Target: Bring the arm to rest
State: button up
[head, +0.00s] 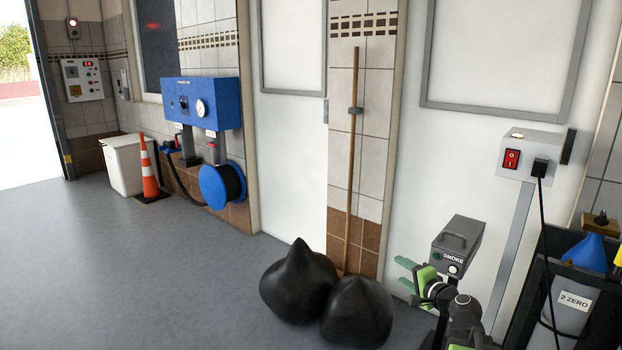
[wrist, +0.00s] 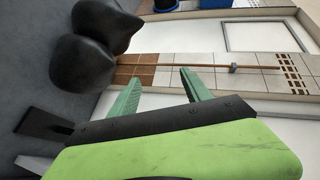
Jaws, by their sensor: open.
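My gripper (head: 400,271) is in the lower right of the head view, with its green fingers spread and pointing left. In the wrist view the two fingers of my gripper (wrist: 162,72) stand apart with nothing between them. My arm is folded low, in front of the grey box marked SMOKE (head: 457,250). The gripper appears clear of the two black bags (head: 298,282) in the head view.
A wooden pole (head: 352,150) leans upright on the tiled wall behind the bags. An orange cone (head: 149,170) stands far left. The floor at left is clear.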

jog(key=a+f+n+g+y, duration=0.1)
jog(key=a+f+n+g, duration=0.15)
jog(key=a, duration=0.45)
jog(key=a+f+n+g+y, duration=0.1)
jog(key=a+f+n+y, duration=0.15)
jog(key=a, duration=0.55)
jog(key=s+a+f+n+g+h, duration=0.3)
jog(key=s+a+f+n+g, duration=0.45)
jog(key=s+a+f, duration=0.3)
jog(key=s+d+f+g+h, duration=0.3)
jog(key=s+d+g+h, duration=0.1)
jog(key=s+d, duration=0.4)
notch_tip(320, 180, up, 28)
jog(key=p, duration=2.8)
jog(key=shift+w+r+n, duration=0.2)
jog(key=shift+r+n, duration=0.05)
jog(key=shift+n, duration=0.1)
